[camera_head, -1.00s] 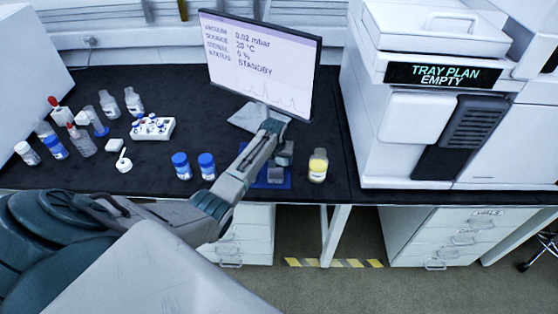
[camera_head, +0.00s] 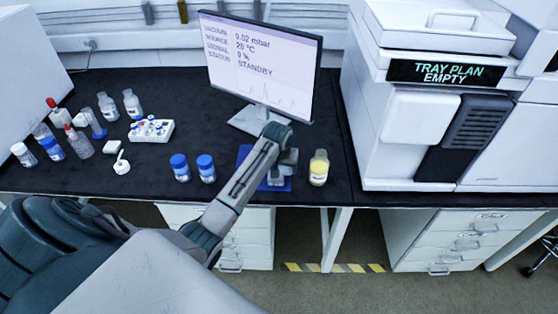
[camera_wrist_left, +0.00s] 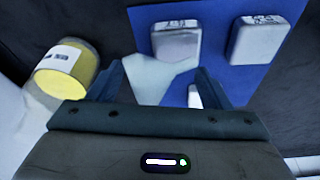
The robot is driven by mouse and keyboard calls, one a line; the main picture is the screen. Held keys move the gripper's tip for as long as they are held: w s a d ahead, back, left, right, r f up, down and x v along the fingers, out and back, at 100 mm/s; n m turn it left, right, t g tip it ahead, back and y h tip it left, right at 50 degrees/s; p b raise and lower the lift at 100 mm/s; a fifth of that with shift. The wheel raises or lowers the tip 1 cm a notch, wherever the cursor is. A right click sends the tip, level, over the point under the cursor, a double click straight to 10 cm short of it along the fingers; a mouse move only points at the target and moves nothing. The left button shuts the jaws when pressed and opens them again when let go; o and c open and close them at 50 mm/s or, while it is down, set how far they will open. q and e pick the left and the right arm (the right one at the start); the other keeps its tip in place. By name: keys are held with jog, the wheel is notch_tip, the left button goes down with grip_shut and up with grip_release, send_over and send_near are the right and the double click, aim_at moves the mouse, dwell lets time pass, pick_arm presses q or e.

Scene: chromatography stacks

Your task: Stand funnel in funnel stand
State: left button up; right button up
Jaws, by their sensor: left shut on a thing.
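My left gripper (camera_wrist_left: 160,84) is shut on a pale, translucent piece that looks like the funnel (camera_wrist_left: 158,78); it shows between the fingers in the left wrist view, over the edge of a blue mat (camera_wrist_left: 217,68). In the head view my left gripper (camera_head: 277,178) hangs over the same mat (camera_head: 244,153), partly hidden by my arm. Two grey-white blocks, one on the left (camera_wrist_left: 177,42) and one on the right (camera_wrist_left: 258,40), sit on the mat; a third pale piece is mostly behind a finger. I cannot tell which is the funnel stand. My right gripper is out of view.
A bottle with yellow contents (camera_head: 319,168) stands close right of the mat. Two blue-capped jars (camera_head: 205,168) stand left of it. The monitor (camera_head: 262,65) is behind. A white vial rack (camera_head: 151,131) and several bottles are farther left. A large white instrument (camera_head: 420,125) stands right.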

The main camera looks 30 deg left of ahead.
pick_arm(q)
jog(key=s+d+b, duration=0.2)
jog(key=s+d, duration=0.4)
jog(key=shift+s+r, duration=0.25)
jog(key=shift+s, duration=0.1)
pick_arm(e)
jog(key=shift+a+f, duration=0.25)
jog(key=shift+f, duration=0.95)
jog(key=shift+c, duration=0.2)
